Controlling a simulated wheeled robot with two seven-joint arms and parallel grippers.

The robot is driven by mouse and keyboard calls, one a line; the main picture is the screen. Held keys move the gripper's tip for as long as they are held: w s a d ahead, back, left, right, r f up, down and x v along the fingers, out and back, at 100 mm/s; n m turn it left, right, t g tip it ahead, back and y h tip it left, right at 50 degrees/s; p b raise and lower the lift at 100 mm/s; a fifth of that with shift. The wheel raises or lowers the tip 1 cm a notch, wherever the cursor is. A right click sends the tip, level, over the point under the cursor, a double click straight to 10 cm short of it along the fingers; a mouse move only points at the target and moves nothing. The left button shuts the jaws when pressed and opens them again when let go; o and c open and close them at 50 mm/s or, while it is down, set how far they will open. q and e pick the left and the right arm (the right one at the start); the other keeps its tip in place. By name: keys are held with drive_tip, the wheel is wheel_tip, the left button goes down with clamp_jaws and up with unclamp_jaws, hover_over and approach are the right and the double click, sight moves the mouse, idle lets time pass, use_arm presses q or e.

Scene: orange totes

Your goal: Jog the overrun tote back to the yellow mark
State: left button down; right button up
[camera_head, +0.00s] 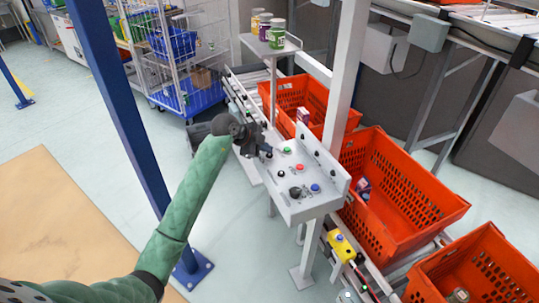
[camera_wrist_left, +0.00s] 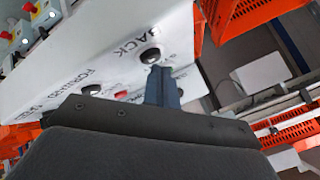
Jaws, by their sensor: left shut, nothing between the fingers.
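The grey control panel (camera_head: 305,205) stands on a post beside the conveyor, with green, red, blue and black buttons. My left gripper (camera_head: 266,152) is shut and empty at the panel's far left end. In the left wrist view its closed fingers (camera_wrist_left: 163,84) are close to a black button (camera_wrist_left: 150,55) beside a label that seems to read BACK; contact cannot be told. Orange totes stand on the conveyor: a far one (camera_head: 284,95), a middle one (camera_head: 405,205) and a near one (camera_head: 480,270). I cannot clearly make out a yellow mark. My right gripper is out of view.
A yellow box with a blue button (camera_head: 341,246) sits by the conveyor below the panel. A small shelf with jars (camera_head: 285,45) stands behind the panel. A wire cage trolley (camera_head: 190,100) stands farther back.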

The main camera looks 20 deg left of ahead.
sight(266, 156)
use_arm(q)
drive_tip(key=shift+f, duration=0.2)
idle(0.4)
drive_tip(key=shift+f, duration=0.25)
idle(0.4)
drive_tip(key=shift+r+p, duration=0.75)
drive_tip(key=shift+r, duration=0.15)
drive_tip(key=shift+r+p, duration=1.95)
drive_tip(key=shift+r, duration=0.55)
